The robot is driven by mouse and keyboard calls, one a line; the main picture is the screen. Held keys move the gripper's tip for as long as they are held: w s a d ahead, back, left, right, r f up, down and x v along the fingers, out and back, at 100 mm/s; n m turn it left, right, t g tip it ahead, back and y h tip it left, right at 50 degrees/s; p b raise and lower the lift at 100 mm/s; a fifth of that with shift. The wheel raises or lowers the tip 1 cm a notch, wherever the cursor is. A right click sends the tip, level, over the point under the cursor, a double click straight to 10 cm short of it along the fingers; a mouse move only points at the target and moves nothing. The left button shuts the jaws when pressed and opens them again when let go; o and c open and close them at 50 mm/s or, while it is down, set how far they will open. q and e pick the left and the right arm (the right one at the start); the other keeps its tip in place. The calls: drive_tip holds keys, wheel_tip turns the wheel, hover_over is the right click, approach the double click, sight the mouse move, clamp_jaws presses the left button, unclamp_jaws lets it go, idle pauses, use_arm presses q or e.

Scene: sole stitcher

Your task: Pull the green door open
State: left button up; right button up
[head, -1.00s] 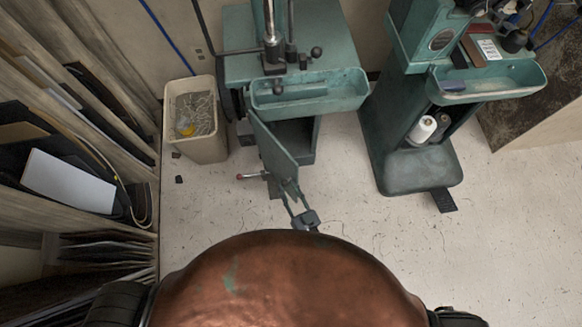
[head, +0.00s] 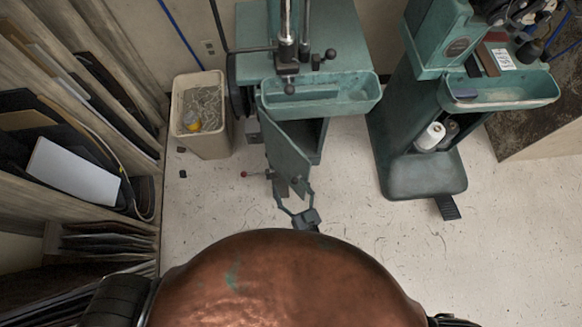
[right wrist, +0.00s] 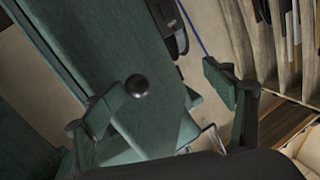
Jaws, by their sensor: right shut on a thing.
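The green door (head: 287,150) of the left green machine stands partly open, with a dark gap beside it. In the right wrist view, a green panel that looks like the door (right wrist: 150,50) fills the middle, with a round black knob (right wrist: 138,86) on it. My right gripper (head: 294,191) is at the door's lower end, its fingers spread apart. The exact contact is hidden. My left gripper is not in view.
A beige bin (head: 202,140) stands left of the machine. A second green machine (head: 420,165) with a foot pedal (head: 447,207) is at right. A shelf rack (head: 60,110) lines the left side. The floor between the machines and on the right is clear.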

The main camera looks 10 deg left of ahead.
wheel_tip(320, 180, up, 9)
drive_tip(key=shift+a+r, duration=0.15)
drive_tip(key=shift+r, duration=0.05)
drive_tip(key=c, duration=0.8)
drive_tip(key=shift+o, duration=0.2)
drive_tip(key=shift+r, duration=0.4)
